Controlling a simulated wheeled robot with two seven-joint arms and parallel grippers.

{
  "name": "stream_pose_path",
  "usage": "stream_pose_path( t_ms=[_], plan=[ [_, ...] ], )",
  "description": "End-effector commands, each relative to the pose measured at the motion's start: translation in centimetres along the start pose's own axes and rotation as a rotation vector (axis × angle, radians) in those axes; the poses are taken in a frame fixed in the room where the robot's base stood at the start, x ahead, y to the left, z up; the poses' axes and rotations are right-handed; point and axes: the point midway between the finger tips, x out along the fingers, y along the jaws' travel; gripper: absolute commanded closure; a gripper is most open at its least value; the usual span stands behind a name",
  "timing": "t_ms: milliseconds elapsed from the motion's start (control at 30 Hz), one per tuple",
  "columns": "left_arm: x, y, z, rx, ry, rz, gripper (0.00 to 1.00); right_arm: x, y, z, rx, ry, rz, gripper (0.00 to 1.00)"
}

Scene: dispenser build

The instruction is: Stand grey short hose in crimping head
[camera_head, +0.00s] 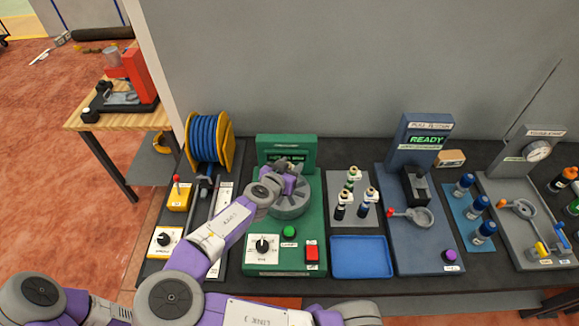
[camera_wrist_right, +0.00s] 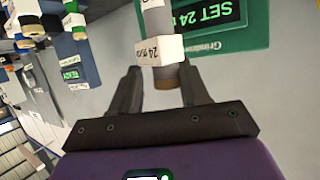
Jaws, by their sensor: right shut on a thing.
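The crimping head (camera_head: 290,208) is a round grey part in the middle of the green crimping machine (camera_head: 262,222). My right gripper (camera_head: 293,170) is above it, in front of the machine's display, and hides part of the head. In the right wrist view my right gripper (camera_wrist_right: 162,76) is shut on the grey short hose (camera_wrist_right: 156,22), which has a white label block reading 24 and a brownish end between the fingers. The hose is hardly visible in the head view. Whether it touches the crimping head cannot be told. My left gripper is out of view.
A rack of several labelled hoses (camera_head: 340,210) and an empty blue tray (camera_head: 361,258) stand right of the machine. A blue hose reel (camera_head: 205,137) is at left. The blue tester (camera_head: 428,235) is further right. The machine's front has a dial, green button and red switch.

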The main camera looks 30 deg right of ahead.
Motion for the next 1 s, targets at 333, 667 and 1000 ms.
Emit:
stream_pose_path(
  t_ms=[333,667,1000],
  plan=[
    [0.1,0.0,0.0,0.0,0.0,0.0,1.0,0.0,0.0,0.0,0.001,0.002,-0.001,1.0],
    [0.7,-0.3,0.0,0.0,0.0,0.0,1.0,0.3,0.0,0.7,0.0,0.001,-0.001,1.0],
    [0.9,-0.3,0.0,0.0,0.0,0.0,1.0,0.4,0.0,0.9,0.0,0.001,-0.001,0.44]
  ],
)
